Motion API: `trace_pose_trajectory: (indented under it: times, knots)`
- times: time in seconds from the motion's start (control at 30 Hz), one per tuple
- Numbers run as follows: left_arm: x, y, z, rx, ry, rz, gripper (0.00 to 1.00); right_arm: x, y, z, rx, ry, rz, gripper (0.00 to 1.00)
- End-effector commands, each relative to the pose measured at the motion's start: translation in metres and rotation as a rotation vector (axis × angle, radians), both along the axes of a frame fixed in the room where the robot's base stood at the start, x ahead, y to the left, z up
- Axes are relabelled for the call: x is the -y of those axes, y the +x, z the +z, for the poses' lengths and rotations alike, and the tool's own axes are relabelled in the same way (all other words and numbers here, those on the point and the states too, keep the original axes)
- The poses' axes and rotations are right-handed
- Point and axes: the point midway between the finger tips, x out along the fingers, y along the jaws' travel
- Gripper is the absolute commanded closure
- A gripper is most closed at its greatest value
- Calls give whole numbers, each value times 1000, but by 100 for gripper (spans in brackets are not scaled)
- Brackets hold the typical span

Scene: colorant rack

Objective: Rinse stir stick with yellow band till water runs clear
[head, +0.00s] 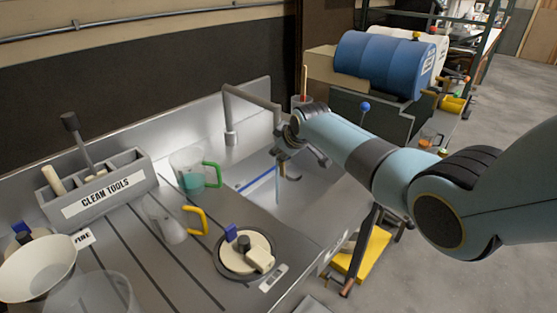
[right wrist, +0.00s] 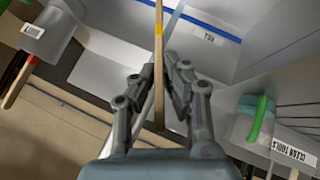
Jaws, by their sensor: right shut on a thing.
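My right gripper (head: 287,160) hangs over the sink basin (head: 318,192) in the head view. In the right wrist view the right gripper (right wrist: 163,85) is shut on a thin wooden stir stick (right wrist: 159,60) with a yellow band (right wrist: 158,29) beyond the fingers. The faucet (head: 231,137) arches over the sink, left of the gripper. A pale blue vertical strip shows below the gripper in the head view; I cannot tell whether it is water or the stick. The stick's far end is cut off in the wrist view. My left gripper is not in view.
A clean tools box (head: 100,190), a green-handled jug (head: 190,172), a yellow-handled jug (head: 168,222) and a round dial-like device (head: 243,252) stand on the drainboard. Another stick with a red band (head: 304,80) stands behind the sink. A blue drum (head: 380,66) is at the back.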

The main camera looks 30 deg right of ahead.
Motion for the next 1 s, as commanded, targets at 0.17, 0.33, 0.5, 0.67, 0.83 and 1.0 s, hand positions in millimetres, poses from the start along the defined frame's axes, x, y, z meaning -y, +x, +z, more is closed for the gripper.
trace_pose_trajectory:
  times: [0.17,0.33,0.5,0.67,0.83,1.0]
  knots:
    - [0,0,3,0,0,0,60,3,-2,0,1,1,0,100]
    - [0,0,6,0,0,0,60,1,-4,0,-1,1,1,100]
    - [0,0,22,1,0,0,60,-7,-15,3,-2,0,1,100]
    - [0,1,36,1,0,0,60,-15,-27,3,-1,1,1,100]
    - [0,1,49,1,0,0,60,-24,-39,3,-1,1,2,100]
    - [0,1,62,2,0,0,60,-33,-51,3,0,2,1,100]
